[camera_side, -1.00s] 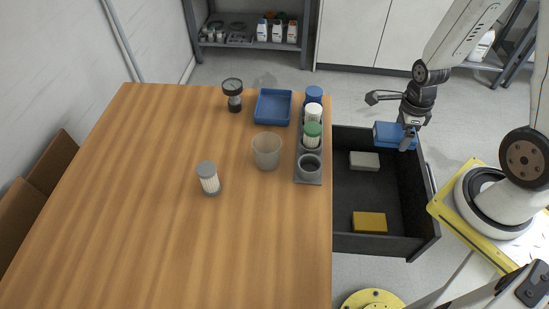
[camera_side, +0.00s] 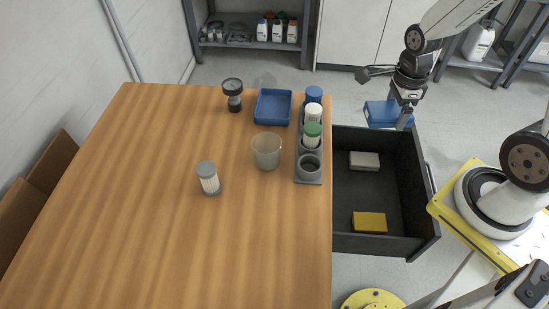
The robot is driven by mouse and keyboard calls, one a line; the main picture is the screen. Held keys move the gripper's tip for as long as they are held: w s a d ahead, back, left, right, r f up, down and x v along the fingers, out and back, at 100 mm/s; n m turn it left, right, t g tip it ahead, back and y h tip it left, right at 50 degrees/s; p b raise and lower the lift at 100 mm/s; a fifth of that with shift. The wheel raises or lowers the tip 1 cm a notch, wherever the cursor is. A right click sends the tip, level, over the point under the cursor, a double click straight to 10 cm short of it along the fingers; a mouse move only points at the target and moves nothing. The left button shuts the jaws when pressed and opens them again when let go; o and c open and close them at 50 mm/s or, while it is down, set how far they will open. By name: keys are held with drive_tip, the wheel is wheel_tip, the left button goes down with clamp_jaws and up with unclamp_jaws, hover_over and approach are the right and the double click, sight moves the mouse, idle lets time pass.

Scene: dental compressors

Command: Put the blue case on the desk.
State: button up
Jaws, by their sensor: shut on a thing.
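The blue case (camera_side: 381,115) is held in the air by my gripper (camera_side: 404,122), above the far end of the open drawer. My gripper is shut on the right part of the case, and a finger covers some of it. The wooden desk (camera_side: 130,200) fills the left and middle of the view. Its right edge lies to the left of the case, with a gap between them.
The open black drawer (camera_side: 350,190) holds a grey case (camera_side: 364,161) and a yellow case (camera_side: 369,222). Along the desk's right edge stands a grey rack (camera_side: 308,180) with bottles. A blue tray (camera_side: 273,107), a clear cup (camera_side: 267,150) and a filter (camera_side: 208,178) stand nearby. The desk's front is clear.

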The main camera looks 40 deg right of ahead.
drive_tip(key=w+a+n, duration=0.5)
drive_tip(key=a, duration=0.4)
drive_tip(key=n, duration=1.1)
hover_over(275, 229)
wheel_tip(275, 229, down, 4)
drive_tip(key=shift+f, duration=0.6)
drive_tip(key=shift+f, duration=2.2)
drive_tip(key=shift+f, duration=1.75)
